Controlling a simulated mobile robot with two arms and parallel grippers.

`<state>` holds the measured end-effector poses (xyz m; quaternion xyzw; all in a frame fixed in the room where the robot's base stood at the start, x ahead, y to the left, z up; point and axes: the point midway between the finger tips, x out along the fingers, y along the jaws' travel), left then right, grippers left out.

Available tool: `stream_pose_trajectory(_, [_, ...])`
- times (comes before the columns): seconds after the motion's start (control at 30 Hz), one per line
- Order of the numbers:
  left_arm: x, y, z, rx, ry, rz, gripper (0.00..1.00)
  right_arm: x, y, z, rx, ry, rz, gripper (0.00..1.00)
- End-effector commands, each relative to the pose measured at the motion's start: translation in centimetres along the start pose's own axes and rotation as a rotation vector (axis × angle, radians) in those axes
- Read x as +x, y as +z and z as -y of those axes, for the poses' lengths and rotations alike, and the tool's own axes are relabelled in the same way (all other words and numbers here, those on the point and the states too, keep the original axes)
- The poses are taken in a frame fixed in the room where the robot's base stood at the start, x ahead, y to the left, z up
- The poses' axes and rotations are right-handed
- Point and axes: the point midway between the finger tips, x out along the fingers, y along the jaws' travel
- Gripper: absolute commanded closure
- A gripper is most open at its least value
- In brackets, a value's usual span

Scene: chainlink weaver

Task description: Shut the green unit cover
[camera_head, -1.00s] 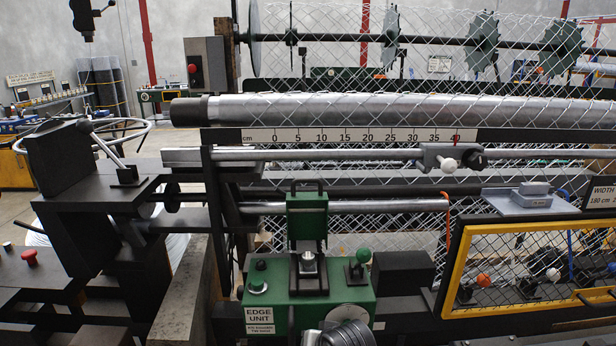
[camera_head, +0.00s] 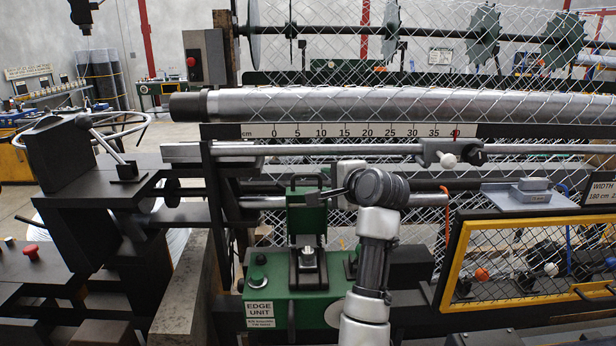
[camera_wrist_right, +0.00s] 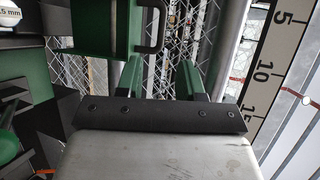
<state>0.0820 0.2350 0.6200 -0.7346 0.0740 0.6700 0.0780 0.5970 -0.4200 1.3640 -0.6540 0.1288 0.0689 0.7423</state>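The green unit cover (camera_head: 306,216) stands raised and upright above the green edge unit (camera_head: 275,296), with a dark handle on its top edge. In the right wrist view the cover (camera_wrist_right: 104,28) is at the upper left, and its handle loop (camera_wrist_right: 155,28) lies ahead of my fingers. My right gripper (camera_head: 325,196) is just right of the cover near its upper part. In the wrist view its two fingers (camera_wrist_right: 160,72) are spread apart with nothing held between them. I cannot tell whether a finger touches the cover. My left gripper is not in view.
A steel roller (camera_head: 420,103) and ruler strip (camera_head: 350,131) run above the cover. A yellow-framed mesh guard (camera_head: 455,262) stands to the right. A dark lever mechanism (camera_head: 62,160) is at left.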

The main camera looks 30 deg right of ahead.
Motion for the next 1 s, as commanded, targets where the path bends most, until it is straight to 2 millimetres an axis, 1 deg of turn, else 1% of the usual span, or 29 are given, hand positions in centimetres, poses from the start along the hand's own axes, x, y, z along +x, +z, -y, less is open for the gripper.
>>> stream_pose_trajectory(0.17, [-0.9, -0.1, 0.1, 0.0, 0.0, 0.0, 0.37, 1.5, 0.0, 0.4, 0.01, 0.0, 0.003, 0.62])
stream_pose_trajectory(0.4, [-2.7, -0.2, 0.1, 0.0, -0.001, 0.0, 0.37, 5.8, 0.1, 0.5, 0.008, 0.002, 0.003, 0.62])
stream_pose_trajectory(0.6, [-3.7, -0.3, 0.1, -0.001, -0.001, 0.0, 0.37, 8.8, 0.0, 0.3, 0.006, 0.001, 0.002, 0.62])
stream_pose_trajectory(0.8, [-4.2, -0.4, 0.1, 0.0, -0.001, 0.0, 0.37, 10.4, 0.0, 0.2, 0.004, 0.0, 0.002, 0.62])
stream_pose_trajectory(1.0, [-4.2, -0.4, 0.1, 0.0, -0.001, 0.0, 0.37, 10.8, 0.0, 0.1, 0.004, -0.002, 0.001, 0.62])
